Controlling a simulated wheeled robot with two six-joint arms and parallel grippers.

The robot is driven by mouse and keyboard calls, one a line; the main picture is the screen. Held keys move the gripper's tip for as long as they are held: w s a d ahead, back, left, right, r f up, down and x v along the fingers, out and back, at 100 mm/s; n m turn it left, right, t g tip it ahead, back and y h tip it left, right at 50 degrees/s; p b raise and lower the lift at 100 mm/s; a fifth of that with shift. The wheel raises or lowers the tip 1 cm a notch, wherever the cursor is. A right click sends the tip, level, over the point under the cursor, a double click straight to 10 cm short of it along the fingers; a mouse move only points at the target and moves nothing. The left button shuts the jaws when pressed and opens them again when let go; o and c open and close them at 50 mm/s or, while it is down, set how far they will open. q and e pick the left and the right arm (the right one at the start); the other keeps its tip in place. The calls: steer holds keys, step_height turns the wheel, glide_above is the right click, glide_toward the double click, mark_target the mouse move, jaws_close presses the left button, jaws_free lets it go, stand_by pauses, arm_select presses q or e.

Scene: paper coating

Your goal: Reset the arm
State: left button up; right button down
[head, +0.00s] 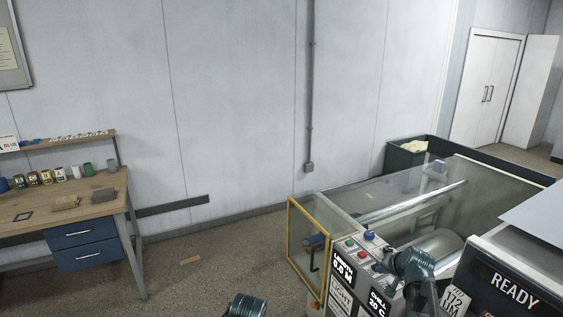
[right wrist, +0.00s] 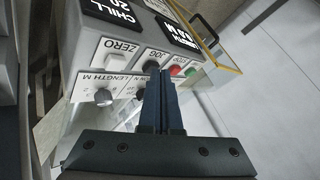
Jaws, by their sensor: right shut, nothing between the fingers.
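My right gripper (right wrist: 160,72) is shut and empty in the right wrist view. Its fingertips are over the machine's control panel (right wrist: 118,62), close to the labelled buttons and knobs; I cannot tell whether they touch it. In the head view my right arm (head: 412,264) reaches over the same panel (head: 358,262). A teal part of my left arm (head: 247,306) shows at the bottom edge of the head view; its gripper is out of view.
The coating machine has a clear cover (head: 400,195) and a yellow-framed side panel (head: 307,250). A READY display (head: 515,288) is at the lower right. A wooden workbench (head: 95,203) with jars stands at the left. The floor (head: 215,265) between them is mostly clear.

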steer(key=s+a+f+n+g+b, duration=0.1)
steer(key=s+a+f+n+g, duration=0.1)
steer(key=s+a, duration=0.35)
steer(key=s+a+f+n+g+y, duration=0.1)
steer(key=s+a+f+n, duration=0.15)
steer(key=a, duration=0.65)
steer(key=s+a+f+n+g+b, duration=0.1)
steer(key=s+a+f+n+g, duration=0.15)
steer(key=a, duration=0.55)
steer(key=s+a+f+n+g+h+b, duration=0.1)
steer(key=s+a+n, duration=0.1)
steer(key=s+a, duration=0.2)
steer(key=s+a+f+n+g+h, duration=0.1)
steer(key=s+a, duration=0.4)
steer(key=s, duration=0.6)
steer(key=shift+f+n+g+h+b, duration=0.2)
steer(key=shift+n+g+h+b, duration=0.3)
steer(key=shift+n, duration=0.4)
